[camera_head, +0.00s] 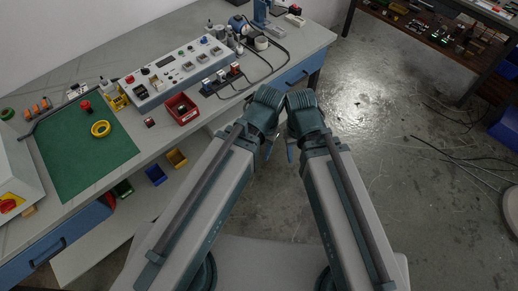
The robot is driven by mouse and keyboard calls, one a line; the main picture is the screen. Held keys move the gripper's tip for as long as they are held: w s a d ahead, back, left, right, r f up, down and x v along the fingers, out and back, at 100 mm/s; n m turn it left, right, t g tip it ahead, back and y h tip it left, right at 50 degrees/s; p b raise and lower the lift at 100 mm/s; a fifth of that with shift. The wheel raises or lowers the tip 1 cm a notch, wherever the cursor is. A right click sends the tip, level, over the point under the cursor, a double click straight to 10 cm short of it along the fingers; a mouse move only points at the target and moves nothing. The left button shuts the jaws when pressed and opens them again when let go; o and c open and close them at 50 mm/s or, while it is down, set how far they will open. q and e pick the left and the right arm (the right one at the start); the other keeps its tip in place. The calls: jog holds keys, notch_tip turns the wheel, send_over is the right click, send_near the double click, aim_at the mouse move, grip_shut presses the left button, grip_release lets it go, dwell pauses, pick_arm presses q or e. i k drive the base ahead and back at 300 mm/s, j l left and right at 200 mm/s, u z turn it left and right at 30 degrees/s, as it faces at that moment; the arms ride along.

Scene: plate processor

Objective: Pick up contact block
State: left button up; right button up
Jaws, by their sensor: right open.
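I cannot tell for sure which thing is the contact block. A small dark and red block (149,122) lies on the workbench, between the green mat and the red bin, and may be it. My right gripper (290,151) hangs under its wrist in front of the bench, over the floor. It is open and appears empty. My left gripper (268,149) is close beside it, mostly hidden by its own wrist, so its jaws cannot be read. Both grippers are apart from the block, to its right in the picture.
The workbench (325,38) holds a green mat (75,160) with a yellow ring (101,129), a red bin (181,109), and a control panel (175,72). Yellow and blue bins sit on the shelf below. Cables lie on the bench and on the floor (370,170) at right.

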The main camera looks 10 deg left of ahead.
aim_at(149, 122)
jog(key=u, duration=1.4)
